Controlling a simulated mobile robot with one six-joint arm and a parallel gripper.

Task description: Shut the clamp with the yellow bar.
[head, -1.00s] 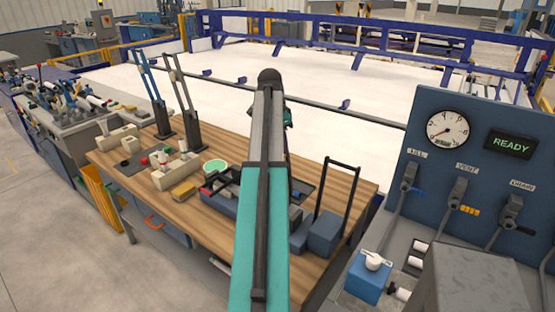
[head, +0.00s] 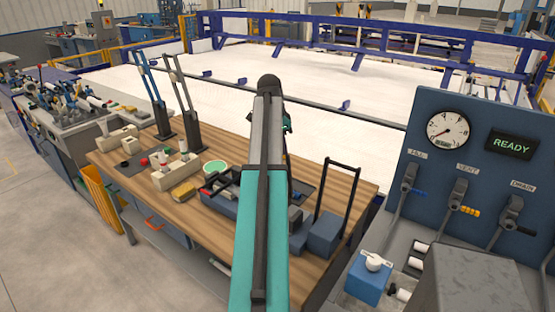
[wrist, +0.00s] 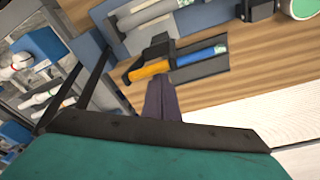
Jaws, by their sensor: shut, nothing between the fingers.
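My gripper (wrist: 162,94) shows in the wrist view as a dark, narrow shape, shut and empty, over the bench. A yellow-orange bar (wrist: 149,70) shows beside its tip; I cannot tell whether they touch or whether the bar belongs to a clamp. In the head view my arm hides the gripper and this bar. Two upright levers on black posts stand at the bench's back left, one with a blue upper part (head: 143,68) and one with a grey one (head: 174,70). I see no yellow on either. Which thing is the clamp is unclear.
A blue block (head: 325,233) with a tall black frame stands at the wooden bench's (head: 125,180) right. A yellow block (head: 183,192) lies left. A control panel (head: 480,130) with several levers is at right.

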